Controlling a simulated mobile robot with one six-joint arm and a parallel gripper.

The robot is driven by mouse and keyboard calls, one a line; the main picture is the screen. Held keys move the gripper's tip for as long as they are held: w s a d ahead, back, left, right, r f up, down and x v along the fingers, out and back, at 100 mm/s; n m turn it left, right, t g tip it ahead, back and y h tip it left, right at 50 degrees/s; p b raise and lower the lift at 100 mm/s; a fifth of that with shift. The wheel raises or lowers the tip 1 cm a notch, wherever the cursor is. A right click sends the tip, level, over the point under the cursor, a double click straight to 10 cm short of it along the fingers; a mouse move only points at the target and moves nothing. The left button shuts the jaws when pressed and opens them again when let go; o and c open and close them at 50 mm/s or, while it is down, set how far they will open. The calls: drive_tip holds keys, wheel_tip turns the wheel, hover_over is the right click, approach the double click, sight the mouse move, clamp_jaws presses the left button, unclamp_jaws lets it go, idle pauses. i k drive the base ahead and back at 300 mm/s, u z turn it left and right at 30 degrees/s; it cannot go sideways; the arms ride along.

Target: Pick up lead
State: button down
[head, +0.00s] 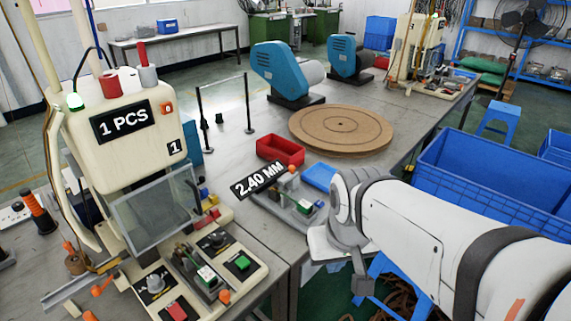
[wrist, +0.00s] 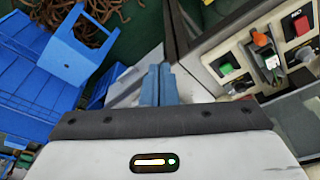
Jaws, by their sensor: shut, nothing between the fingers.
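My gripper (wrist: 160,76) is shut and empty, its two blue fingers side by side in the wrist view. Several brown cord-like leads (wrist: 84,12) lie tangled over a green floor at the top left of the wrist view, away from my fingers. In the head view the brown leads (head: 393,301) show low down, beyond the table edge and partly hidden by my white arm. I cannot tell a single lead apart in the tangle.
A blue stool (wrist: 76,47) stands between the leads and my gripper in the wrist view. Blue crates (head: 485,180) stand right of the table. A machine labelled 1 PCS (head: 118,132) and a tester marked 2.40 MM (head: 259,180) stand left of my arm.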

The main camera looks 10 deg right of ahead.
sight(305, 207)
drive_tip(key=z, duration=0.05)
drive_tip(key=k, duration=1.25)
drive_tip(key=z, duration=0.55)
drive_tip(key=i, duration=2.15)
drive_tip(key=u, duration=0.25)
